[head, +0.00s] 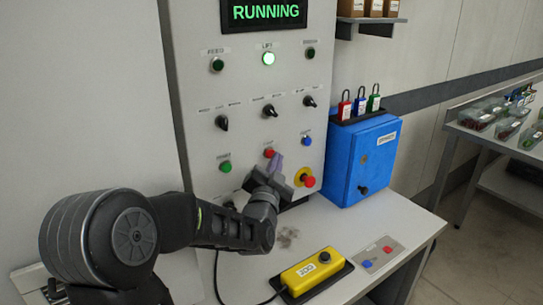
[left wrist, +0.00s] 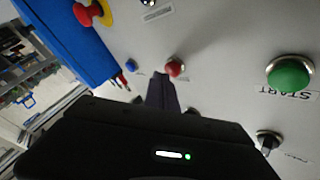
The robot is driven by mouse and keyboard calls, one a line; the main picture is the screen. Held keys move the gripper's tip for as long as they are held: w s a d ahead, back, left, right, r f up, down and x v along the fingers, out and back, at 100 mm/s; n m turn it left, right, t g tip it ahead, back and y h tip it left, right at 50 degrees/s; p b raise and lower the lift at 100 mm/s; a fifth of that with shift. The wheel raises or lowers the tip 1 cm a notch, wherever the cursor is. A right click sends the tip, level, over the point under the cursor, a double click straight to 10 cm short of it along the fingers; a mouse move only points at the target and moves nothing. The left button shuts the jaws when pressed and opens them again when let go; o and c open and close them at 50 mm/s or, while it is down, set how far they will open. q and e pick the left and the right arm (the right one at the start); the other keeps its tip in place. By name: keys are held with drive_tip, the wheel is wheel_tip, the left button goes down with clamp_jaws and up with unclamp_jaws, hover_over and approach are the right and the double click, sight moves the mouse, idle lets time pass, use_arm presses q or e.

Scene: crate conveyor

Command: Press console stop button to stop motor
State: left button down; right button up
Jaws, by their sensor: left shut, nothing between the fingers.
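The grey console panel (head: 237,120) stands ahead, and its display (head: 264,12) reads RUNNING in green. A small red button (head: 269,152), its label too blurred to read, sits in the lower row between a green button (head: 224,167) and a blue button (head: 306,141). My left gripper (head: 277,162) is shut and empty, its fingertips close beside the red button. In the left wrist view the fingertips (left wrist: 161,78) are just beside the red button (left wrist: 175,67); whether they touch it I cannot tell. The green button there (left wrist: 288,76) is labelled START. My right gripper is not in view.
A red mushroom button on a yellow ring (head: 309,181) is right of my gripper. A blue box (head: 364,165) with padlocks on top stands to the right. A yellow pendant (head: 317,271) and a small two-button plate (head: 379,254) lie on the desk.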

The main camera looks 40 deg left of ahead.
use_arm(q)
drive_tip(key=shift+w+a+b, duration=0.1)
drive_tip(key=shift+a+b, duration=0.2)
drive_tip(key=shift+a, duration=0.2)
idle(0.7)
drive_tip(key=shift+d, duration=0.1)
drive_tip(key=shift+s+d, duration=0.25)
drive_tip(key=shift+d, duration=0.45)
drive_tip(key=shift+d, duration=0.1)
drive_tip(key=d, duration=0.2)
drive_tip(key=s+d, duration=0.1)
drive_tip(key=d, duration=0.1)
drive_tip(key=shift+s+d+b, duration=0.2)
drive_tip(key=shift+d+b, duration=0.1)
drive_tip(key=shift+d, duration=0.05)
idle(0.7)
